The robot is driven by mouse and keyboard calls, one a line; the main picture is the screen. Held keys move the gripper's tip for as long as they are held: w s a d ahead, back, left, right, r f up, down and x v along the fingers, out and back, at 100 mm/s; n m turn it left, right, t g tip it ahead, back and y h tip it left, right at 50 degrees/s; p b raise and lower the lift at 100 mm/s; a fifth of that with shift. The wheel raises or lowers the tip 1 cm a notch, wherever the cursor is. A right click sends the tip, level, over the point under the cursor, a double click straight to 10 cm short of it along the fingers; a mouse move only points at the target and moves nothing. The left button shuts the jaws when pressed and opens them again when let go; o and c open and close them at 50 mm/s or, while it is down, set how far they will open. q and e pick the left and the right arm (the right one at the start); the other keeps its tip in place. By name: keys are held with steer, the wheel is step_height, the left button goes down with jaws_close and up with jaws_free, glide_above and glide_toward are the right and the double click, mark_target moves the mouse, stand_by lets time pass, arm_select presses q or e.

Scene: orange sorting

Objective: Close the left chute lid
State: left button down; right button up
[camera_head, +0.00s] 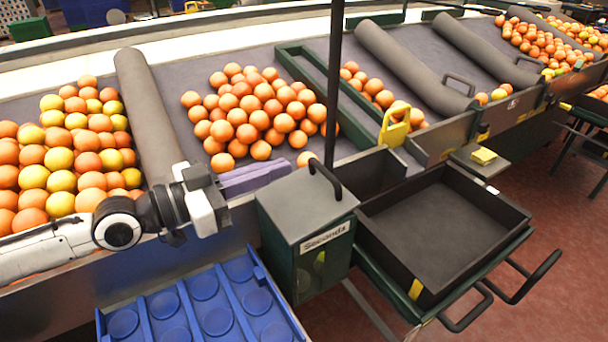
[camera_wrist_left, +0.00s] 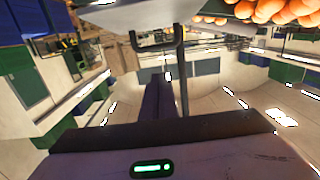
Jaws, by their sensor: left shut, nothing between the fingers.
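A grey lid (camera_head: 300,208) with a black bar handle (camera_head: 325,180) lies across the top of the dark green chute box marked "Seconds". It looks flat there; I cannot tell whether it is fully seated. My left gripper (camera_head: 287,168) has purple fingers, shut and empty, just left of the handle near the lid's far edge. In the left wrist view, the shut fingers (camera_wrist_left: 158,95) show near a black handle (camera_wrist_left: 182,70) below a pale panel (camera_wrist_left: 145,12). Contact with the handle cannot be told. My right gripper is not in view.
A dark tray (camera_head: 490,205) stands right of the box. A blue tray with round cups (camera_head: 205,290) lies in front. Oranges (camera_head: 250,110) cover the conveyor behind, between grey rollers (camera_head: 150,115). A yellow handle (camera_head: 395,125) stands at the belt's edge.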

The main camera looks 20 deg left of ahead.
mark_target(304, 198)
arm_select(q)
steer(key=x, duration=0.2)
steer(key=p+x, duration=0.1)
steer(key=shift+w+d+r, duration=0.15)
steer(key=shift+d+r, duration=0.1)
steer(key=w+f, duration=0.1)
steer(key=d+f, duration=0.1)
steer(key=shift+w+d+f, duration=0.2)
steer(key=shift+w+f, duration=0.2)
steer(key=shift+w+d+f+b, duration=0.15)
steer(key=shift+w+f+b, duration=0.05)
steer(key=shift+f+b, duration=0.1)
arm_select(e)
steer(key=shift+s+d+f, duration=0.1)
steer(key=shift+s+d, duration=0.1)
